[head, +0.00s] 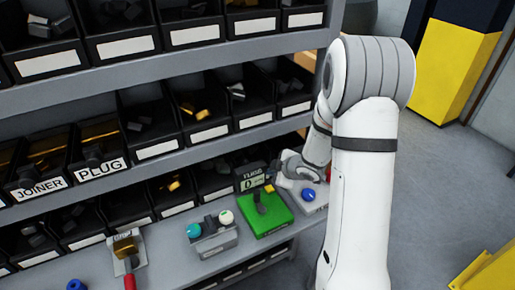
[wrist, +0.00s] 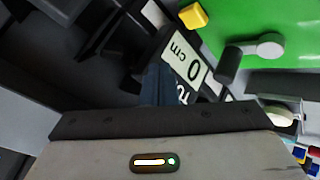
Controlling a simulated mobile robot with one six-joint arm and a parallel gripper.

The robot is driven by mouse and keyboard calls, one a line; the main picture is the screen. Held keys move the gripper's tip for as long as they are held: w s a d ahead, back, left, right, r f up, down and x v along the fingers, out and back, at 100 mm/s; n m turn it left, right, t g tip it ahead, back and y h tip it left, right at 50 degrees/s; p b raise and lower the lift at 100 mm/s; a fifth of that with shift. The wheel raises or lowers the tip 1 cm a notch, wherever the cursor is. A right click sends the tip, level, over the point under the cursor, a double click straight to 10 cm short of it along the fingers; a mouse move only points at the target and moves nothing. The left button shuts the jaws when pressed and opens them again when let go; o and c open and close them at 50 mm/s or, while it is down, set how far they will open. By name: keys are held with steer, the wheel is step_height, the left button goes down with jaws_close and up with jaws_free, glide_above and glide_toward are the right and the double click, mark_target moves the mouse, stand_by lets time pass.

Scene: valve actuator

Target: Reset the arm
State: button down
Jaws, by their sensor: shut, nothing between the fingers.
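My white arm reaches down the right of the head view, and its small grey end with my gripper (head: 276,178) is near the far side of the green board (head: 273,222). The gripper is shut and empty; its fingers are hard to make out in the head view. A dark lever (head: 260,203) stands on the board. The wrist view shows the green board (wrist: 290,18) and a grey lever with a dark handle (wrist: 252,50), to the right of my gripper (wrist: 157,82). A display (head: 250,178) reading 0 stands behind the board; the wrist view shows "0 cm" on it (wrist: 185,62).
Shelves of black bins (head: 150,125) fill the left and back. On the lower shelf are a grey box with teal and white knobs (head: 214,243), a box with a blue knob (head: 312,200) and a red-handled tool (head: 129,270). Open floor (head: 445,180) lies right.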

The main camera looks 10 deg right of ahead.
steer(key=s+d+r+m+h+b, duration=0.1)
steer(key=s+d+r+m+h, duration=0.25)
steer(key=r, duration=0.25)
steer(key=s+d+r+m+h+b, duration=0.1)
steer(key=s+d+r+m+h, duration=0.1)
steer(key=s+r+m+h, duration=0.3)
steer(key=s+a+r+m+g+y, duration=0.2)
steer(key=s+a+m, duration=0.1)
steer(key=s, duration=0.6)
steer(key=s+a+r+m+g+y+b, duration=0.1)
steer(key=s+a+r+m+g+y, duration=0.1)
steer(key=s, duration=0.8)
steer(key=shift+s+a+r+m+g, duration=0.3)
steer(key=shift+a+r+m, duration=0.2)
steer(key=shift+r+m, duration=0.25)
